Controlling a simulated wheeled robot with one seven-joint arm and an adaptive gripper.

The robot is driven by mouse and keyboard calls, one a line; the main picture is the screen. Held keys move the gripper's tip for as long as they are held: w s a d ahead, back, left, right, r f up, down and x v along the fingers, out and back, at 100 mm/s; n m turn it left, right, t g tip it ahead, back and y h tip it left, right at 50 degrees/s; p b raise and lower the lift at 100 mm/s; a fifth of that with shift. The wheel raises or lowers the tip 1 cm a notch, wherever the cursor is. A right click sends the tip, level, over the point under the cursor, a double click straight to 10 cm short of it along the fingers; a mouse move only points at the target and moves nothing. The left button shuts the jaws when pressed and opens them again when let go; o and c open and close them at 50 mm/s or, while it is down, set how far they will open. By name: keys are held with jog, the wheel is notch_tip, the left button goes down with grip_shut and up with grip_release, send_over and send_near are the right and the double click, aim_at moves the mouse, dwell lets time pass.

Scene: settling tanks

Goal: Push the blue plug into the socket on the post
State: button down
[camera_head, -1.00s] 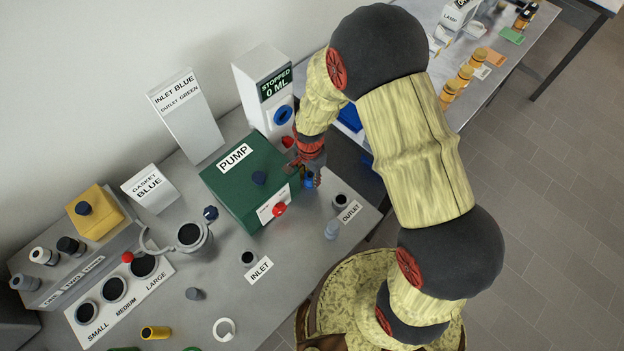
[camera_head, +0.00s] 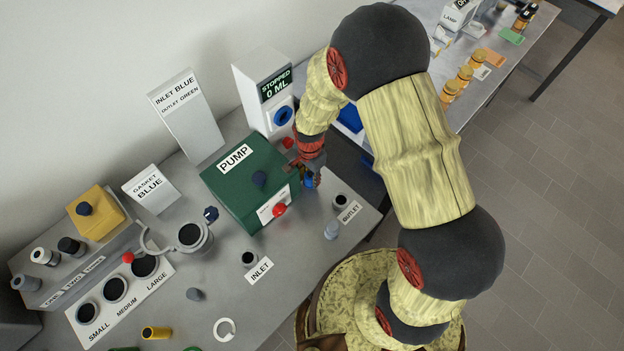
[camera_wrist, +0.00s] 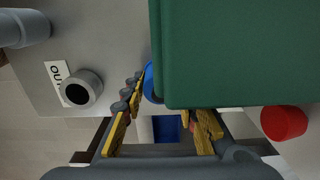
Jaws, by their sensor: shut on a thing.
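The blue plug (camera_head: 309,182) is in my gripper (camera_head: 308,174), low beside the right side of the green pump box. In the wrist view, my gripper (camera_wrist: 165,102) has its yellow fingers close to the box. The plug shows there as a blue curve (camera_wrist: 149,82) at the box's edge, mostly hidden. The light grey post (camera_head: 253,93) stands behind the pump, with a "STOPPED 0 ML" display. The socket (camera_head: 283,116), with a blue ring and dark centre, is on its front, above and left of my gripper.
The green pump box (camera_head: 228,188) is close to my fingers. The grey outlet port (camera_head: 340,201) stands at right.

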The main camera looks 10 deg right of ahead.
aim_at(310, 175)
jog(key=shift+r+p, duration=1.65)
jog(key=shift+r, duration=1.1)
jog(key=shift+f, duration=0.1)
